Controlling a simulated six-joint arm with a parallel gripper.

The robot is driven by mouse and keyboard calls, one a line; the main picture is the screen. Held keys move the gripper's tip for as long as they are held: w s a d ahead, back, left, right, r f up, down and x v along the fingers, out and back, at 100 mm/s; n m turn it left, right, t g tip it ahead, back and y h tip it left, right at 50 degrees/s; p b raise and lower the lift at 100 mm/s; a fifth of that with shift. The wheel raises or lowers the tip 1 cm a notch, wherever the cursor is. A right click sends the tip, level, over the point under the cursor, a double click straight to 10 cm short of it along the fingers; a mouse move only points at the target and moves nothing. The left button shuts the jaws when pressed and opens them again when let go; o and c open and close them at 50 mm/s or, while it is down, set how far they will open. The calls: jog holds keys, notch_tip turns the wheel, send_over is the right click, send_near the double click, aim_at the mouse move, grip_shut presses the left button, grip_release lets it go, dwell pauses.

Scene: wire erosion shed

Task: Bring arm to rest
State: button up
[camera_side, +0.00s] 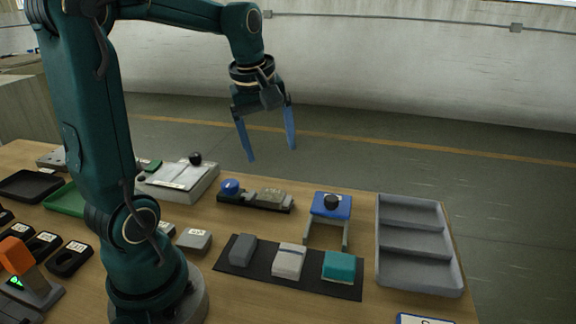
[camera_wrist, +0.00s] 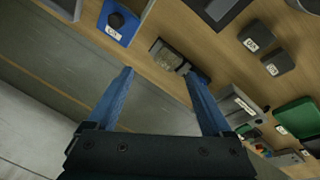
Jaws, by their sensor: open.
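My gripper (camera_side: 271,154) is open and empty. It hangs in the air above the far side of the table in the side view, with its two blue fingers pointing down and spread apart. In the wrist view my gripper (camera_wrist: 161,82) also shows open, with nothing between its fingers. The wooden table (camera_side: 330,180) lies below, and the fingers touch nothing on it that I can see.
A grey tray (camera_side: 448,240) stands at the right. A blue-topped stand (camera_side: 331,208) and a clamp fixture (camera_side: 255,199) stand nearby. A dark mat (camera_side: 312,283) holds a grey block, a light block (camera_side: 289,261) and a teal block (camera_side: 339,267). The air around my gripper is clear.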

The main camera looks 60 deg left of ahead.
jog(key=s+d+f+m+t+h, duration=0.1)
jog(key=s+d+m+t, duration=0.2)
jog(key=s+d+m, duration=0.6)
jog(key=d+m, duration=0.4)
jog(key=m, duration=0.2)
jog(key=shift+s+d+f, duration=0.15)
jog(key=shift+s+f, duration=0.05)
